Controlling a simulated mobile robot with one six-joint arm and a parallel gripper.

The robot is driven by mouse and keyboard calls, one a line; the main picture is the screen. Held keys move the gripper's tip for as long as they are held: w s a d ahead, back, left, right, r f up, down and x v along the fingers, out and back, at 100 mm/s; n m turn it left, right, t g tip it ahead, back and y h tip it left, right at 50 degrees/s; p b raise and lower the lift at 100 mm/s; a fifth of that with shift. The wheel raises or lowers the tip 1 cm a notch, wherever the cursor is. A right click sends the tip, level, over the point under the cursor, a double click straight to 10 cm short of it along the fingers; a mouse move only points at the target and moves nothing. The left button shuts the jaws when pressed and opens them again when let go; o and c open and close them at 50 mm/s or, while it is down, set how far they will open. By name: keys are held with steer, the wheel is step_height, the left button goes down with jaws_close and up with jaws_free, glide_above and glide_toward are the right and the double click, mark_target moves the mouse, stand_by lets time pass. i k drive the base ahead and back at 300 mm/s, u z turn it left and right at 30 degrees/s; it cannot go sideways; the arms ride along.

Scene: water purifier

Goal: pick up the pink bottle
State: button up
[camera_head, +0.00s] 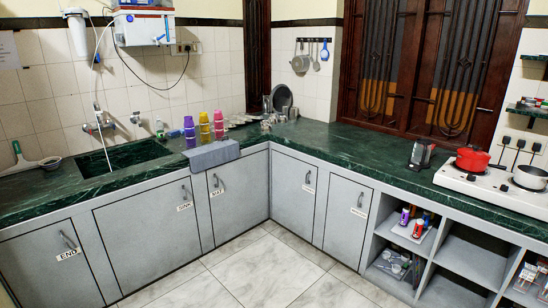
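The pink bottle (218,121) stands upright on the dark green counter near its inner corner. It is the rightmost of three bottles in a row. A yellow bottle (204,122) stands just left of it, and a purple bottle (189,128) stands left of that. The lower part of the pink bottle is close behind a grey block-like piece at the counter's front edge. My gripper is not in view.
The grey piece (212,155) lies along the counter edge before the bottles. A sink (122,158) is to the left. Metal ware (268,118) stands right of the bottles. A stove (490,185) with a red pot (472,158) is far right. The tiled floor (265,272) is clear.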

mark_target(218, 119)
steer(key=z, duration=0.05)
steer(key=i, duration=2)
steer(key=u, duration=0.75)
steer(key=i, duration=0.7)
steer(key=u, duration=1)
steer(key=i, duration=0.95)
steer(key=u, duration=0.5)
